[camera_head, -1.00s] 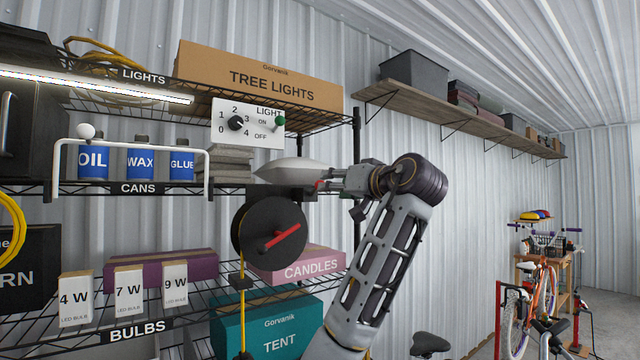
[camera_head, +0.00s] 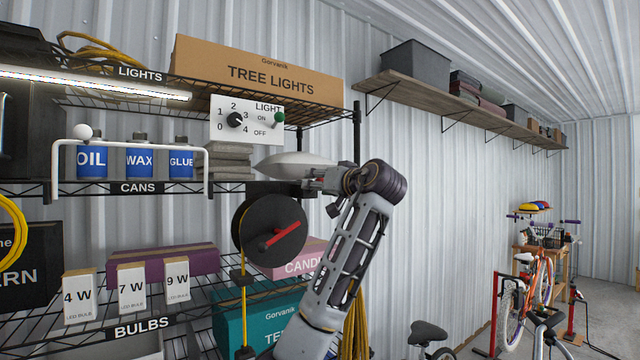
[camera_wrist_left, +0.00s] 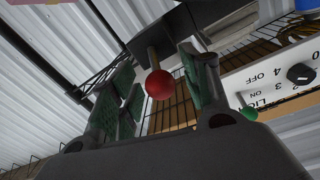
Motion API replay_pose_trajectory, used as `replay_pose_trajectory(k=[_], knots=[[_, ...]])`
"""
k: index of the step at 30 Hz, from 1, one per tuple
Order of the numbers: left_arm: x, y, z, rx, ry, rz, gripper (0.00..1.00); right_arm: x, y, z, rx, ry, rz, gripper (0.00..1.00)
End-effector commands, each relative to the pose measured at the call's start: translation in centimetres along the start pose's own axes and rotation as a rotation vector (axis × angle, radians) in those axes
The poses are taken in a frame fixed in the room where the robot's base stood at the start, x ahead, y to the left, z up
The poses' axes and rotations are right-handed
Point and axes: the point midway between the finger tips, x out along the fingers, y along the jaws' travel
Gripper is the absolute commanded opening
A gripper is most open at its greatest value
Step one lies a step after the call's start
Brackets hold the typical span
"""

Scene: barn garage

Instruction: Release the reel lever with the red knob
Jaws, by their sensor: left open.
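In the head view my left gripper (camera_head: 312,182) is at the shelf edge, just above and right of the black reel (camera_head: 262,212). The reel has a red crank (camera_head: 284,235) and a yellow cord hanging down. The knob is not clearly visible in the head view. My right gripper is out of view.
A white light panel (camera_head: 247,120) with a dial and green-knobbed switch is above left of the gripper. A pale rounded object (camera_head: 290,163) lies just behind it. The candles box (camera_head: 300,262) and tent box (camera_head: 235,318) are below.

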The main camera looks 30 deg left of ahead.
Motion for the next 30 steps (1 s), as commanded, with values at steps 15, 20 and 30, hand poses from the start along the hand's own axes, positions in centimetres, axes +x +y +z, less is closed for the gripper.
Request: replay_pose_trajectory(k=[15,20,30], knots=[[0.0,0.0,0.0,0.0,0.0,0.0,0.0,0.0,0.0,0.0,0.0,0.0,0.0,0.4],[-0.1,0.0,0.1,0.0,0.004,-0.001,0.0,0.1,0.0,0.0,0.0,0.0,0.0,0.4],[-0.2,0.1,0.4,0.003,0.05,-0.014,0.0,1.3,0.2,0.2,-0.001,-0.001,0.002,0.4]])
